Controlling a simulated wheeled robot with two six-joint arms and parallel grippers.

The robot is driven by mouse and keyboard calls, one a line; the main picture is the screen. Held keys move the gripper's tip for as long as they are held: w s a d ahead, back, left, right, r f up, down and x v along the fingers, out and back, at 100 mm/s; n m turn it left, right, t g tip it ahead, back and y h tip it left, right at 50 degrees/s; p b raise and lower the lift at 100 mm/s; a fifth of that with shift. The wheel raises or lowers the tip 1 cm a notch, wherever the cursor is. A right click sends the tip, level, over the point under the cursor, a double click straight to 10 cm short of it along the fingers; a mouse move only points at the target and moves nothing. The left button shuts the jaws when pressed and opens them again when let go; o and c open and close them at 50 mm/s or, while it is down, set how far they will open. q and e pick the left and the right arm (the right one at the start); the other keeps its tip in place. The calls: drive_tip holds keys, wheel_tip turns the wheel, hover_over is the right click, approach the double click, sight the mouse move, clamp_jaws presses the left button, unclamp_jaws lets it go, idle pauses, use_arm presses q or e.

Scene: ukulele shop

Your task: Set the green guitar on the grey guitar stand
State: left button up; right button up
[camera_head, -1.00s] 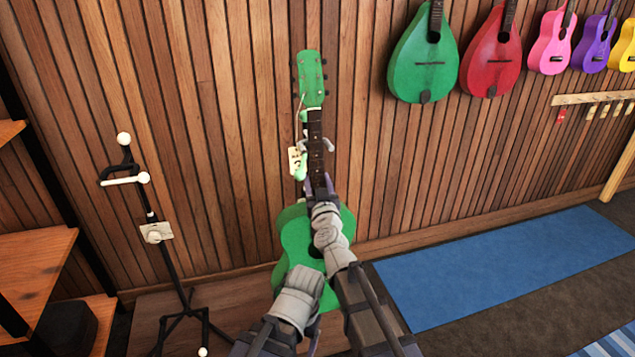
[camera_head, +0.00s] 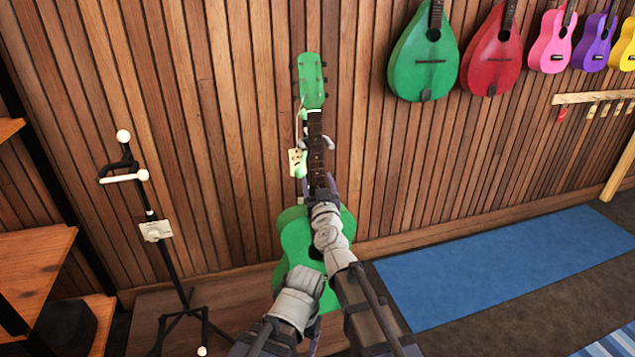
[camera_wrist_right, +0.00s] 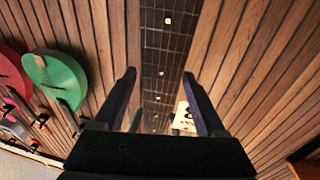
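The green guitar (camera_head: 293,236) is upright in front of the wall, headstock up. My right gripper (camera_head: 321,184) is at its neck. In the right wrist view the fingers (camera_wrist_right: 160,78) lie along both sides of the dark fretboard (camera_wrist_right: 163,50) and appear to close on it. My left arm reaches the lower front of the body; its fingertips are hidden. A paper tag (camera_head: 297,162) hangs beside the neck. The guitar stand (camera_head: 166,262) is at left, apart from the guitar, with a dark pole, a white-tipped yoke at the top and a small label.
Wooden shelves (camera_head: 35,262) stand at far left. A green instrument (camera_head: 410,75) and a red instrument (camera_head: 483,70) hang at upper right, with small ukuleles beyond. A blue mat (camera_head: 500,265) lies on the floor at right. A low wooden platform (camera_head: 235,300) runs below the wall.

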drive_tip(key=shift+o, duration=0.8)
drive_tip(key=shift+s, duration=0.1)
